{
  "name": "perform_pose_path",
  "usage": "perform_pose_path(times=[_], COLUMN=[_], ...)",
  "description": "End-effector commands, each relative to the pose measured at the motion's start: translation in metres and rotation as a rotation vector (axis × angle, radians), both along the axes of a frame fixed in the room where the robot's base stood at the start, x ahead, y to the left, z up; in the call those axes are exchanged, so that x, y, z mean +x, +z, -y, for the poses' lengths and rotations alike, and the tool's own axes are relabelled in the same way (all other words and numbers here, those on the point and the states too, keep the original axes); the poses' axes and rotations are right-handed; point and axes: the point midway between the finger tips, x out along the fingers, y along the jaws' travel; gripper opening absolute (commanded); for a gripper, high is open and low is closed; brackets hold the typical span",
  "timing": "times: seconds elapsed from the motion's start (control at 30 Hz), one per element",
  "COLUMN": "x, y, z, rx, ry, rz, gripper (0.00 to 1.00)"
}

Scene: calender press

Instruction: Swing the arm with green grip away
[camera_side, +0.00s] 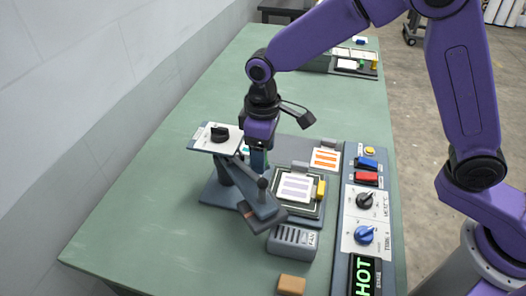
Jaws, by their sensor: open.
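The press stands on the green table with a grey base (213,190) and a white top plate with a black knob (219,134). A dark grey arm (238,174) slants from under this plate down to the right, to a block (262,207) with a dark ball knob (262,183). My gripper (258,166) points down just right of the top plate, behind the slanting arm. Its jaws are open. A dark teal piece shows at the fingers; I cannot tell whether it is the green grip or a finger. Contact there is unclear.
Right of the gripper lies a framed pad with a white sheet (294,187) and a yellow block (321,189). A control panel (345,236) with switches, dials and a HOT display runs along the right edge. A grey slotted box (292,241) and a tan block (291,285) stand in front. The table's left is clear.

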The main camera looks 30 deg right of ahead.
Motion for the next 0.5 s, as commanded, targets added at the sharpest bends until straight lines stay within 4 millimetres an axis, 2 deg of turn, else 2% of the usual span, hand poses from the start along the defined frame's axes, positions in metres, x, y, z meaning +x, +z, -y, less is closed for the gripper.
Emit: perform_pose_path(times=[0.5], x=[-0.006], y=[0.000], z=[-0.010], rx=[0.000], ry=[-0.001], rz=[0.000], gripper=[0.68])
